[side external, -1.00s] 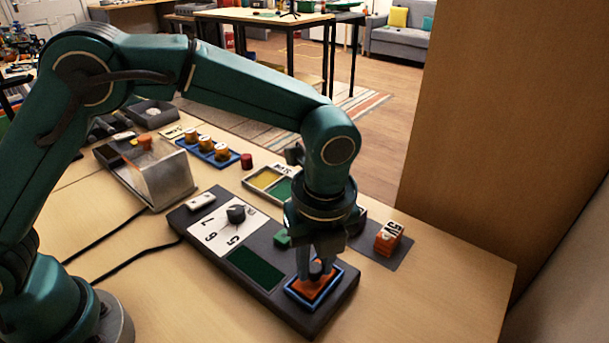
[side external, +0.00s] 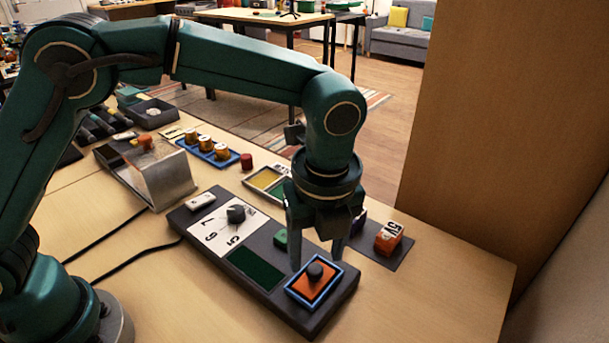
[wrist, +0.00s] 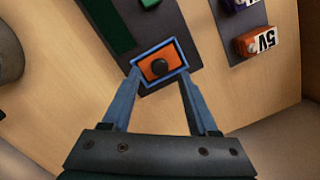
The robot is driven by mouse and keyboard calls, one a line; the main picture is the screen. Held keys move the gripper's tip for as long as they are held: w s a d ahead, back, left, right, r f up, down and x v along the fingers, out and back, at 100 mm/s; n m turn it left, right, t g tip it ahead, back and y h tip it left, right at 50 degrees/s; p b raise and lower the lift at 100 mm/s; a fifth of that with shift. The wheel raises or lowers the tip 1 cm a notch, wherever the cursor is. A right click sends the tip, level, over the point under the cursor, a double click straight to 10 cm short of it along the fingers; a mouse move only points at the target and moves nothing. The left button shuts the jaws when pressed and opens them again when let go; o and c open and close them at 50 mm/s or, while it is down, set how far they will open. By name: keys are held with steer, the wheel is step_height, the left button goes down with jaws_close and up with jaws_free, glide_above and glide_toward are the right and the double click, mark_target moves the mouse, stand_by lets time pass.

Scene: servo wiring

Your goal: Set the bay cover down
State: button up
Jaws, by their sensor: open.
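The bay cover (side external: 315,281) is an orange plate with a dark round knob. It sits inside the blue-rimmed bay at the near right end of the dark panel (side external: 215,258). It also shows in the wrist view (wrist: 160,66), lying within the blue frame. My gripper (side external: 322,262) is open and empty above the cover. In the wrist view its two fingers (wrist: 155,98) are spread wide, one on each side of the blue frame's near edge, and nothing is between them.
A dark green rectangle (side external: 256,268) and a dial (side external: 236,213) lie farther along the panel. An orange block marked 5V (side external: 388,238) stands on a dark mat to the right. A clear-sided box (side external: 160,175) and a blue tray of knobs (side external: 207,147) stand behind. Bare table lies in front.

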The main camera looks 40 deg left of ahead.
mark_target(318, 287)
steer(key=s+a+r+n+t, duration=0.1)
steer(key=a+r+n, duration=0.15)
steer(key=r, duration=0.35)
steer(key=s+a+r+n, duration=0.1)
steer(key=a+r+n, duration=0.15)
steer(key=r, duration=0.35)
steer(key=s+a+f+n+t, duration=0.2)
steer(key=s+a+n, duration=0.3)
steer(key=n, duration=0.5)
steer(key=s+a+f+n+t+h, duration=0.1)
steer(key=s+a+f+n, duration=0.1)
steer(key=s+a+n, duration=0.3)
steer(key=n, duration=0.4)
steer(key=shift+s+a+f+n+t, duration=0.2)
steer(key=shift+n+t, duration=0.2)
